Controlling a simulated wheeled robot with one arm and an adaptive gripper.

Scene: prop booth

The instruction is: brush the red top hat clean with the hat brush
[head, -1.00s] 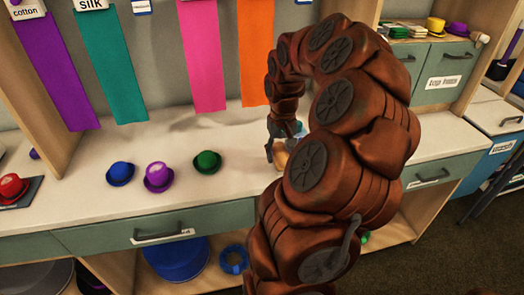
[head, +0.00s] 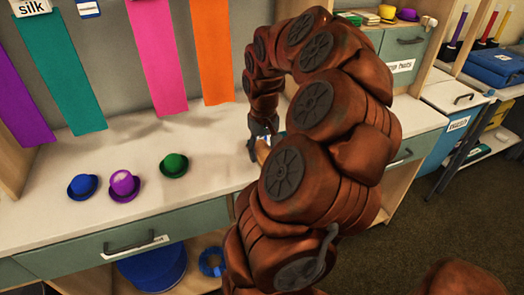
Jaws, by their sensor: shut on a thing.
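My gripper (head: 262,138) is low over the white counter, right of the small hats, and partly hidden behind my own arm. It is shut on a small tan, wood-coloured thing (head: 263,152), which may be the hat brush; only a bit of it shows, so I cannot tell its shape or whether it touches the counter. The red top hat is not in view now.
A blue hat (head: 83,187), a purple hat (head: 124,184) with a pale patch on top and a green hat (head: 174,165) stand on the white counter (head: 205,150). Coloured cloth strips hang behind. A blue box (head: 503,68) sits far right.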

